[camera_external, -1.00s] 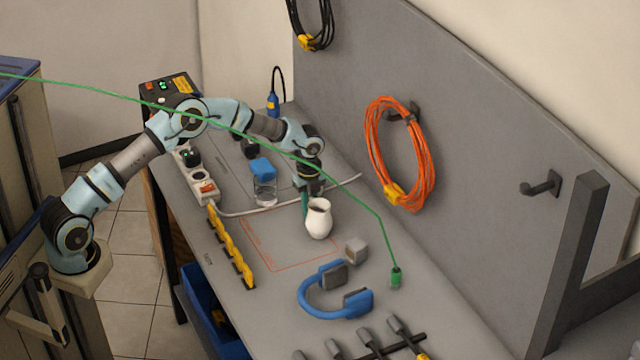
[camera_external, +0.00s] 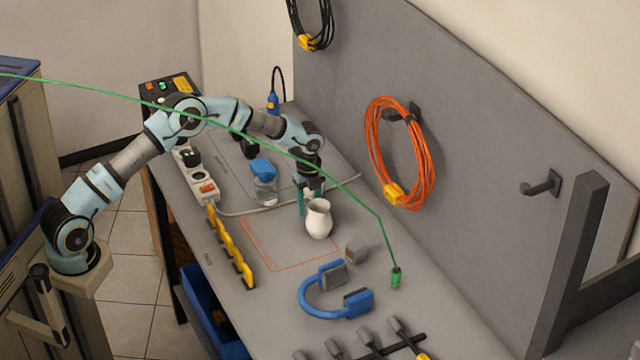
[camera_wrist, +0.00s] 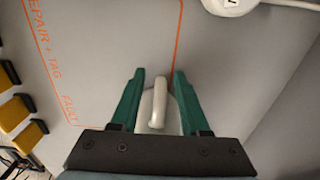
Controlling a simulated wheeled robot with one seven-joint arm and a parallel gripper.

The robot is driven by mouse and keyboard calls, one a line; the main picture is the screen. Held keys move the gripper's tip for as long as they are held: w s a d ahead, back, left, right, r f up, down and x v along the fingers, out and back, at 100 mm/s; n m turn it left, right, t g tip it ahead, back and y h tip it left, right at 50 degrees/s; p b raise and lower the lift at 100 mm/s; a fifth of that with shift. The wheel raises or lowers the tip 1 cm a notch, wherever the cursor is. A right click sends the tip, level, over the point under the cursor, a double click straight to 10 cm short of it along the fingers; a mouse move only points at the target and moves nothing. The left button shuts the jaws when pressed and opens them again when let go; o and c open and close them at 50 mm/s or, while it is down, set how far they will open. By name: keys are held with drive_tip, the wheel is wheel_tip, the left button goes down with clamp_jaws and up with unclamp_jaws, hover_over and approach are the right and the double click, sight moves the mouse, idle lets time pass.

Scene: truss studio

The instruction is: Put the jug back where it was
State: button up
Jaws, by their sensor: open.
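The white jug (camera_external: 319,219) stands upright on the grey bench, at the right edge of an orange outlined area (camera_external: 272,268). In the wrist view, the jug's pale handle (camera_wrist: 158,105) lies between the two open fingers of my gripper (camera_wrist: 158,80), with a gap on each side. The jug's body is mostly hidden there by the handle and gripper. An orange line (camera_wrist: 178,45) runs up to the jug.
A clear container with a blue lid (camera_external: 263,168) stands behind my gripper. Yellow holders (camera_external: 232,250) line the left edge. A green cable (camera_external: 375,208) hangs across the view.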

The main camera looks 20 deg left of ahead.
wheel_tip(320, 180, up, 11)
drive_tip(key=shift+f+b, duration=0.1)
drive_tip(key=shift+b, duration=1.15)
drive_tip(key=shift+a+r, duration=0.2)
drive_tip(key=shift+a, duration=0.1)
drive_tip(key=s+a+n, duration=0.2)
drive_tip(key=a+n, duration=0.6)
drive_tip(key=a, duration=0.6)
drive_tip(key=s+a+f+n, duration=0.1)
drive_tip(key=s+a+n, duration=0.8)
drive_tip(key=a, duration=0.4)
drive_tip(key=s+a+f+n+t, duration=0.1)
drive_tip(key=s+a+n, duration=0.8)
drive_tip(key=s+a, duration=0.2)
drive_tip(key=shift+s+a+f+t, duration=0.2)
drive_tip(key=shift+a+f+t, duration=0.1)
drive_tip(key=shift+a, duration=0.9)
